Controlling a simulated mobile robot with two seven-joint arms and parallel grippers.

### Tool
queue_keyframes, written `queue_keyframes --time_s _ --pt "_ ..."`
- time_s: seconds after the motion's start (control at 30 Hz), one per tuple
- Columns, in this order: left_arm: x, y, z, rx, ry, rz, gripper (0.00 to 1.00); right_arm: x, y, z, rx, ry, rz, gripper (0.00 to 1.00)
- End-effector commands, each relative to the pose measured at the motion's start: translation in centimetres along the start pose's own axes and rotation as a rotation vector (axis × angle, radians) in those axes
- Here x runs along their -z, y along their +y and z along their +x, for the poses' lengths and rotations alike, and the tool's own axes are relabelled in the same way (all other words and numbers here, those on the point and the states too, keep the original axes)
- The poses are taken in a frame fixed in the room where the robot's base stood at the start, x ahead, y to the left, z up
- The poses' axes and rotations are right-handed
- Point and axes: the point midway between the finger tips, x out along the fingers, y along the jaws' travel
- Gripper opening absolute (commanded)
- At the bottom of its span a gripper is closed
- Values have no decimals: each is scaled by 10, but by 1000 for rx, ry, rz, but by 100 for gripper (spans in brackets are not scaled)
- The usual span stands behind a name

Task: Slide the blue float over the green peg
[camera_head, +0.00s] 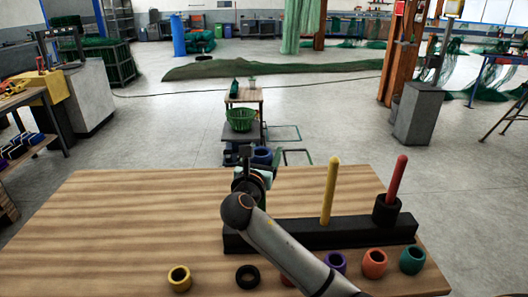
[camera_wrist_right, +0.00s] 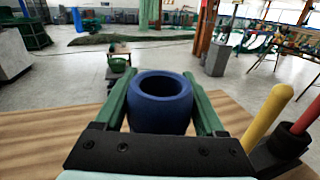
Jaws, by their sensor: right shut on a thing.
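My right gripper (camera_wrist_right: 162,85) is shut on the blue float (camera_wrist_right: 160,108), a thick ring with its hole facing up, held between two green fingers. The blue float also shows small in the head view (camera_head: 262,155), beyond my wrist. The black peg base (camera_head: 365,231) lies on the wooden table and carries a yellow peg (camera_head: 330,190) and a red peg (camera_head: 397,178). I see no green peg; my right arm covers part of the left side of the base. My left gripper is not in view.
A black float (camera_head: 386,210) sits around the red peg. Along the table's (camera_head: 130,215) near side stand yellow (camera_head: 179,285), black (camera_head: 248,284), purple (camera_head: 336,262), orange (camera_head: 374,266) and teal (camera_head: 411,263) floats. The left part of the table is clear.

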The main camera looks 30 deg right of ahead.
Motion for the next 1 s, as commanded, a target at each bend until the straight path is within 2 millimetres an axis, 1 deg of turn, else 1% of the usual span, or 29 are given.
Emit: queue_keyframes --time_s 0.03,0.07,0.27,0.3,0.53,0.67,0.77,1.0 --pt "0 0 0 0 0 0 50 0 0 0 0 -1 0 10" --pt "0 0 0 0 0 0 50 0 0 0 0 0 0 76" --pt "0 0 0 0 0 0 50 0 0 0 0 0 0 98" --pt "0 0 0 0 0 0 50 0 0 0 0 0 0 100" --pt "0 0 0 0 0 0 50 0 0 -1 0 0 0 100" --pt "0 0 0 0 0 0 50 0 0 -12 -1 0 0 100" --pt "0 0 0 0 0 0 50 0 0 -29 -3 2 1 100" --pt "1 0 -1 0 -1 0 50 0 1 -82 -3 3 2 100"
